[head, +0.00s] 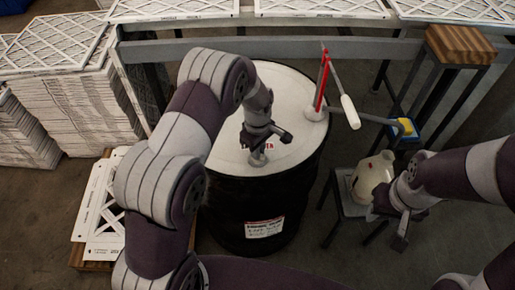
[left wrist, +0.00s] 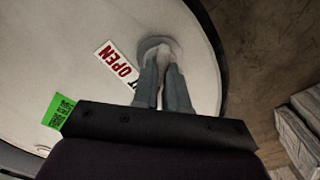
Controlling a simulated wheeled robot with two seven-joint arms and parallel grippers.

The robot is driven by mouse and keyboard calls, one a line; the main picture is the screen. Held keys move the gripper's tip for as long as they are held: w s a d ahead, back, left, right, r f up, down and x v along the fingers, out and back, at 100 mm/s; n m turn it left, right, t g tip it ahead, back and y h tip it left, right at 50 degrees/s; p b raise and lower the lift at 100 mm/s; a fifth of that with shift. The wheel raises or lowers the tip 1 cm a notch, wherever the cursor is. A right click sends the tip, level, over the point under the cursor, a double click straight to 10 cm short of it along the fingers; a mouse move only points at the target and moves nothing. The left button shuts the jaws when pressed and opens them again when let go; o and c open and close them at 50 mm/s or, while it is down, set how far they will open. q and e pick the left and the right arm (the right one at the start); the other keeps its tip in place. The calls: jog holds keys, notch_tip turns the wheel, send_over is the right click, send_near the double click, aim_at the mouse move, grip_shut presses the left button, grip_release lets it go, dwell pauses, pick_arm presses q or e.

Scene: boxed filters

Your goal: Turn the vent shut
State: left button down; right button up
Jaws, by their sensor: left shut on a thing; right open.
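The vent (head: 258,157) is a small pale grey fitting on the white top of a black drum (head: 225,215). My left gripper (head: 263,145) reaches down over it and is shut on it. In the left wrist view the fingers (left wrist: 163,88) close around the vent's narrow upright part, above its round base (left wrist: 155,43). A white label with red letters reading OPEN (left wrist: 117,65) lies beside the vent, partly covered by the fingers. The vent's exact angle is hard to tell. My right gripper (head: 398,226) is open and empty, low at the right near a cream jug.
A red and grey pump (head: 322,82) with a white handle stands on the drum's right rim. The cream jug (head: 373,180) sits on a small stand. A yellow sponge (head: 405,126) lies on a blue tray, right. Filter stacks (head: 85,105) stand left; a rail runs behind.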

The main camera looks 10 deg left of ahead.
pick_arm(q)
jog(key=shift+w+r, duration=0.15)
jog(key=c, duration=1.2)
grip_release()
jog(key=shift+o, duration=0.2)
notch_tip(320, 180, up, 13)
jog(key=b, duration=0.2)
jog(key=shift+f, duration=0.2)
